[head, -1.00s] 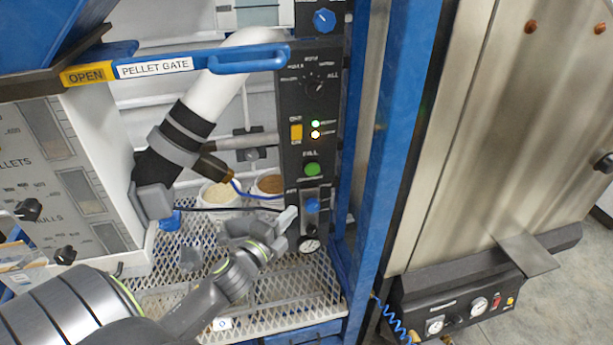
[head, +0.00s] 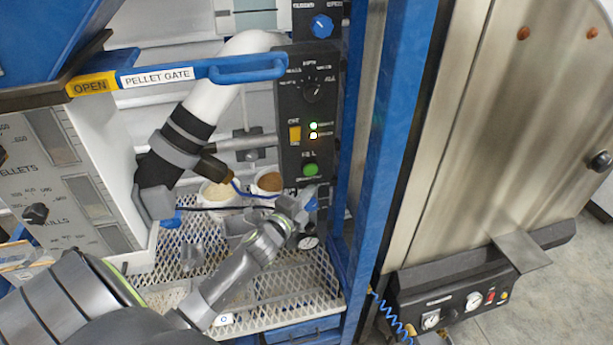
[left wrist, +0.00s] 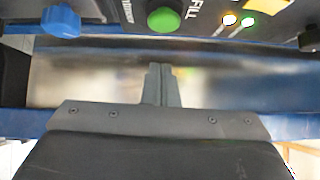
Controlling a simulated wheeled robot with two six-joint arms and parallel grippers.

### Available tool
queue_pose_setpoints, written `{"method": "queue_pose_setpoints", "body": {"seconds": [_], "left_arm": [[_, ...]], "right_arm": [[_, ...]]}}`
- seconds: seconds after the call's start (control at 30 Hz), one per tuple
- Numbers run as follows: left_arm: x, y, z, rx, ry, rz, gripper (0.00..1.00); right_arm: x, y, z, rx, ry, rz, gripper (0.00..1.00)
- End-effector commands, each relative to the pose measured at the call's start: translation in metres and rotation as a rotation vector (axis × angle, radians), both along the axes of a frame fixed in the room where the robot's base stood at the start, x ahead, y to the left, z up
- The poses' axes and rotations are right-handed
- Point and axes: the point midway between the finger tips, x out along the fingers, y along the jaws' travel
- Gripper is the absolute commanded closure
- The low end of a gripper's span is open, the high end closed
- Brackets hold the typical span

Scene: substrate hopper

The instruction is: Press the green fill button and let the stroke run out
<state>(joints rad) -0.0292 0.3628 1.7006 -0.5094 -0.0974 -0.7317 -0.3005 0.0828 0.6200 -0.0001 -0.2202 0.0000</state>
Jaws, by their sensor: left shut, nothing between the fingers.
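The green fill button (head: 310,169) sits low on the black control panel (head: 291,105), under the FILL label. It also shows at the top of the left wrist view (left wrist: 164,19). My left gripper (head: 306,194) is shut and empty, just below the button in the head view. In the left wrist view its closed fingertips (left wrist: 160,68) point toward the button, with a visible gap between them in the picture. The button is not covered. My right gripper is in neither view.
A blue knob (left wrist: 60,21) lies beside the button in the wrist view. Two lit lamps (head: 313,130) and a yellow switch (head: 295,134) are above it. Two tubs (head: 268,182) stand on the mesh shelf (head: 270,290). A blue post (head: 395,150) rises at right.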

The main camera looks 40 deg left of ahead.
Motion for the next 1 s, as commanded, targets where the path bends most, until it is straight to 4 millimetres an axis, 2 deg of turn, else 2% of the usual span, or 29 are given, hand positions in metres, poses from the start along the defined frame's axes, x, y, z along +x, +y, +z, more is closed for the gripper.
{"method": "queue_pose_setpoints", "body": {"seconds": [0.1, 0.3, 0.8, 1.0], "left_arm": [[0.02, 0.004, 0.001, 0.003, 0.0, 0.0, 1.0], [0.037, 0.024, 0.001, 0.002, 0.0, 0.0, 1.0], [0.042, 0.031, 0.002, 0.0, 0.0, 0.0, 1.0], [0.052, 0.041, 0.002, 0.002, 0.0, 0.001, 1.0]], "right_arm": [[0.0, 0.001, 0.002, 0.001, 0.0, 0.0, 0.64], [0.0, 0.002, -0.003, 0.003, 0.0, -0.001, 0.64], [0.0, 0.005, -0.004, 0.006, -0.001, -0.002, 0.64], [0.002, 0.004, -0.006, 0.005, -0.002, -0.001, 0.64]]}}
